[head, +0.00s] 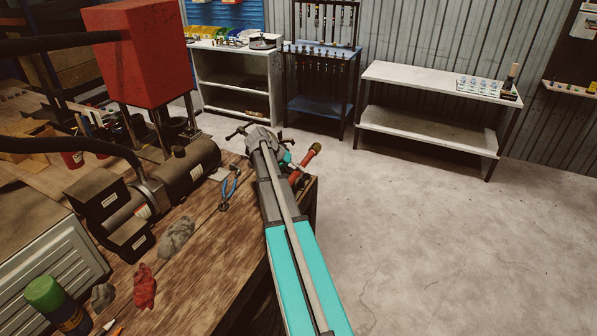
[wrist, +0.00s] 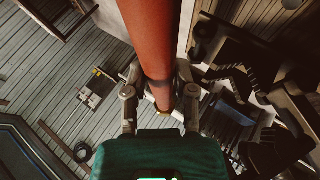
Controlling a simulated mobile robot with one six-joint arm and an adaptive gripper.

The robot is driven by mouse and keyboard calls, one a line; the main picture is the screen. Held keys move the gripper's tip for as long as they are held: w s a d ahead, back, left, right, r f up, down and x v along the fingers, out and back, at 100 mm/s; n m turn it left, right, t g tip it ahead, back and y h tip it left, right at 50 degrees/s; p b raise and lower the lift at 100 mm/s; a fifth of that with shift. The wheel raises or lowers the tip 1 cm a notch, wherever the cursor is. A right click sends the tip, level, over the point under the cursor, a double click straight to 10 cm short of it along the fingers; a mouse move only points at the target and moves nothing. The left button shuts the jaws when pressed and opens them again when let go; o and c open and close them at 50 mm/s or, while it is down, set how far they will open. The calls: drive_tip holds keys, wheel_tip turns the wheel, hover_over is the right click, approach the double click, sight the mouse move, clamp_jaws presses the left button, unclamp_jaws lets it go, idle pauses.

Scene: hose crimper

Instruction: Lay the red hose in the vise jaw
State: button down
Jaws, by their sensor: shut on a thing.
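The red hose (wrist: 152,40) runs from the top of the wrist view down between my gripper's fingers (wrist: 159,102), and a brass-coloured end shows near the gripper body. My gripper is shut on the hose. In the head view, the hose (head: 309,156) shows as a short red piece with a yellowish end, beyond the front right corner of the workbench. My arm partly hides my gripper (head: 297,167) there. I cannot clearly make out the vise jaw in either view.
The wooden workbench (head: 205,222) carries blue-handled pliers (head: 229,190), a grey rag (head: 176,238), a red rag (head: 143,287) and a dark cylindrical machine (head: 188,172) under a red box (head: 140,55). A white table (head: 430,82) stands at the back. The concrete floor to the right is clear.

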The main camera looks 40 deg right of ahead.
drive_tip(key=shift+w+a+f+b, duration=0.45)
drive_tip(key=shift+w+f+b, duration=0.4)
drive_tip(key=shift+w, duration=0.2)
drive_tip(key=shift+w+a+f+b, duration=0.4)
drive_tip(key=shift+w+f+b, duration=0.45)
drive_tip(key=shift+w, duration=0.2)
drive_tip(key=shift+w+a+f+b, duration=0.45)
drive_tip(key=shift+w+f+b, duration=0.4)
drive_tip(key=shift+w, duration=0.2)
drive_tip(key=shift+f+b, duration=0.45)
drive_tip(key=shift+f, duration=0.1)
drive_tip(key=shift+f, duration=0.2)
drive_tip(key=shift+c, duration=1.8)
unclamp_jaws()
drive_tip(key=shift+a, duration=0.1)
drive_tip(key=shift+r, duration=0.15)
